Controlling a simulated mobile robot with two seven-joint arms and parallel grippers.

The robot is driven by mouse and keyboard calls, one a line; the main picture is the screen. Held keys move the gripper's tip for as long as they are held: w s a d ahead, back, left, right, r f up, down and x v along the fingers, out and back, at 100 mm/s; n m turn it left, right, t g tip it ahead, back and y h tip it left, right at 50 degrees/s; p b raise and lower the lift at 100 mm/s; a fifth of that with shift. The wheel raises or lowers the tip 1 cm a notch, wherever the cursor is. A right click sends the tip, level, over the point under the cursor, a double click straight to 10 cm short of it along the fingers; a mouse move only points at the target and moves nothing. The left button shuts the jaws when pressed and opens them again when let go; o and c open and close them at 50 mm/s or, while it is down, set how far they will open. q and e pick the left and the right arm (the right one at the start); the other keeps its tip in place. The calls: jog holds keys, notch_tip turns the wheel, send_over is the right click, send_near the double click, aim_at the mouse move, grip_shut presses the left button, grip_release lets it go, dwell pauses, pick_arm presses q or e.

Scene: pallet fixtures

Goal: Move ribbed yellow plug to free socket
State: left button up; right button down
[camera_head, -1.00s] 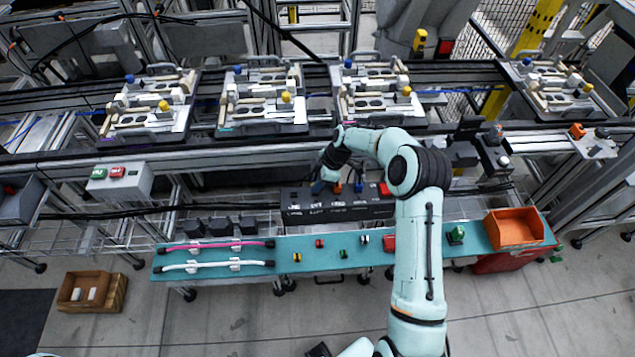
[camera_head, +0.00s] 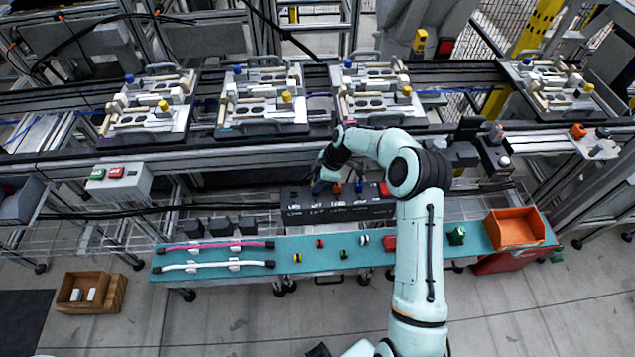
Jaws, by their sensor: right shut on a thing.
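My right gripper (camera_head: 320,187) is low at the left part of the black block with labelled compartments (camera_head: 330,212). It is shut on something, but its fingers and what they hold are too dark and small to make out. Orange (camera_head: 337,188), blue (camera_head: 359,187) and red (camera_head: 384,189) pieces show just right of it at the block. I cannot pick out the ribbed yellow plug for certain. Yellow-topped pieces show on the pallet fixtures, on the left one (camera_head: 163,105), the second (camera_head: 285,96) and the third (camera_head: 406,90). My left gripper is out of view.
The teal bench (camera_head: 210,255) in front carries pink and white tubes, small connectors and an orange bin (camera_head: 515,228). A grey box with green and red buttons (camera_head: 120,183) stands at left. Dark blocks (camera_head: 220,227) stand behind the tubes. My right arm covers part of the bench.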

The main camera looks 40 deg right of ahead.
jog(key=shift+f+b, duration=0.5)
jog(key=shift+f, duration=0.45)
dwell(0.6)
jog(key=c, duration=1)
grip_release()
jog(key=v, duration=1.3)
jog(key=shift+r, duration=0.25)
